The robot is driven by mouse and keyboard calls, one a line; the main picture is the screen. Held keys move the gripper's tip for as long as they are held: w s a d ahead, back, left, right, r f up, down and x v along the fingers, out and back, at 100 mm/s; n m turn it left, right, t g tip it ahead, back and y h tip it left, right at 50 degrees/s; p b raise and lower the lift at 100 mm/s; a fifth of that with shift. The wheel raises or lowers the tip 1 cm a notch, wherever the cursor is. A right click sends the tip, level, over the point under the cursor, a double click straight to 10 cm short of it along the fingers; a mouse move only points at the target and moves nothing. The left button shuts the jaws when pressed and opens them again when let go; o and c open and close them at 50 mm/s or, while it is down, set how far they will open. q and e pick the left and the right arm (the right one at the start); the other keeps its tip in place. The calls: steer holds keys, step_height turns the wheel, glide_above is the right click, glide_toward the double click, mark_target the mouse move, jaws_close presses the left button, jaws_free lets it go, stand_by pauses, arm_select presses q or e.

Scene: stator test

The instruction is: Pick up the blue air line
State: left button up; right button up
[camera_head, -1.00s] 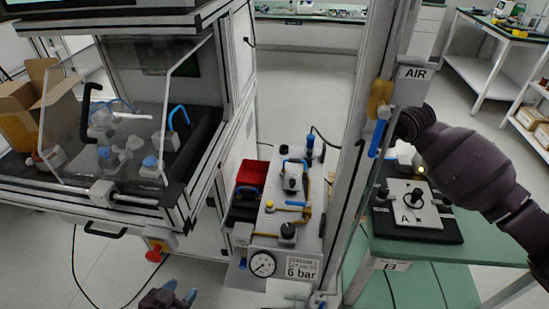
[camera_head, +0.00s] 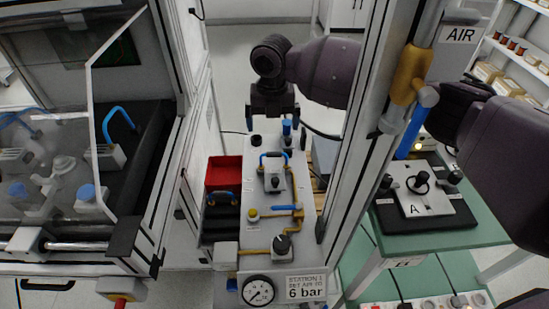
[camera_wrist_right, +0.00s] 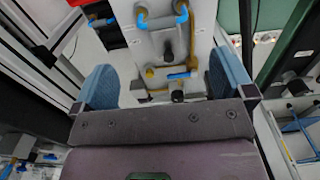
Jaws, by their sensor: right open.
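My left gripper is out of view.
A metal upright with a blue AIR lever (camera_head: 411,135) stands right of the panel. The panel carries a blue-handled valve (camera_head: 286,207), black knob (camera_head: 282,245) and gauge (camera_head: 258,290). A red bin (camera_head: 222,171) lies left. A clear-doored enclosure fills the left side.

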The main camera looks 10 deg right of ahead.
mark_target(274, 152)
step_height(274, 152, down, 6)
steer(key=shift+r+b, duration=0.1)
steer(key=shift+b, duration=0.45)
step_height(274, 152, down, 5)
steer(key=shift+s+d+r+b, duration=0.1)
steer(key=shift+s+b, duration=0.05)
steer(key=shift+b, duration=0.35)
steer(key=shift+c, duration=0.3)
steer(key=c, duration=0.8)
steer(key=shift+o, duration=0.2)
steer(key=shift+r, duration=0.1)
step_height(274, 152, up, 20)
steer(key=p, duration=0.3)
steer(key=shift+p, duration=0.3)
